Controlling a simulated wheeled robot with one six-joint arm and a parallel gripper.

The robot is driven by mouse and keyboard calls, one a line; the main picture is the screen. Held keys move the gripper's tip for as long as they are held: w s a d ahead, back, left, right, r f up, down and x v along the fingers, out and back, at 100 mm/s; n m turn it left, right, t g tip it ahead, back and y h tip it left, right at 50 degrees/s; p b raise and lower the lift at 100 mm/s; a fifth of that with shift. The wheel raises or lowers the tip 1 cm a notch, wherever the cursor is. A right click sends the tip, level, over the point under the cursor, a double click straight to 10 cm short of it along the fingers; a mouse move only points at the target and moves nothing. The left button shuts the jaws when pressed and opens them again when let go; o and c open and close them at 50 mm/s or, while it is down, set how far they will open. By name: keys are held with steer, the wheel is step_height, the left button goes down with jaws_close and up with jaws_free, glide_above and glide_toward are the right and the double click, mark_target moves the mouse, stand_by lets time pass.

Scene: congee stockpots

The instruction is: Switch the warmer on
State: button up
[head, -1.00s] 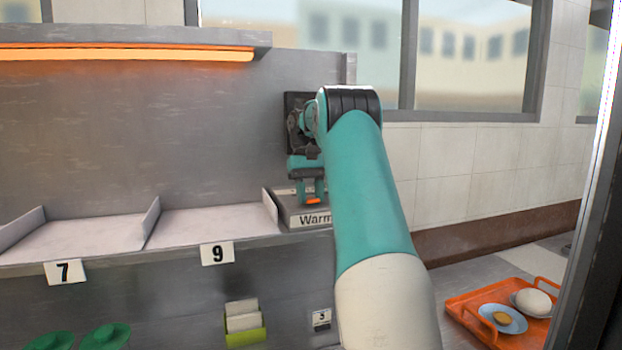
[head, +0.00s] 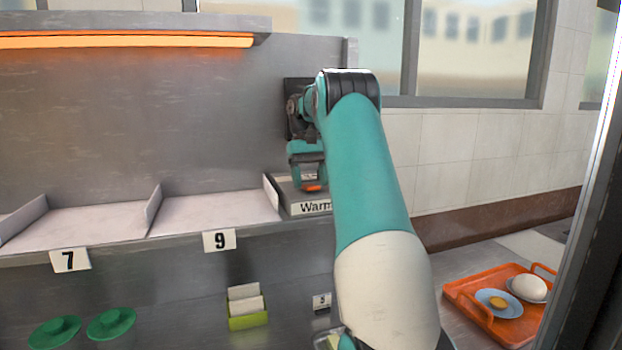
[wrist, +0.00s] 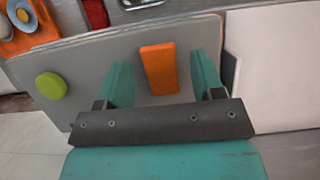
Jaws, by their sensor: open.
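The warmer's control box (head: 287,197) is a low grey box at the right end of the shelf, with a partly covered label reading "Warm". In the wrist view, its grey top (wrist: 200,33) carries an upright orange switch piece (wrist: 160,68) and a round green knob (wrist: 51,86) to the left. My gripper (head: 311,183) points down over the box. In the wrist view, my gripper (wrist: 162,80) is open, with one teal finger on each side of the orange piece and a gap on both sides. Contact cannot be told. My arm hides the box's right part in the head view.
Shelf bays numbered 7 (head: 70,260) and 9 (head: 219,240) lie to the left, with upright dividers. A glowing orange lamp bar (head: 125,41) hangs above. Below are green lids (head: 110,323) and a card holder (head: 247,320). An orange tray (head: 468,291) with dishes sits at right.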

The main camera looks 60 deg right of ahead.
steer(key=p+v, duration=1.6)
steer(key=p, duration=0.2)
steer(key=shift+r, duration=0.3)
steer(key=shift+d, duration=0.1)
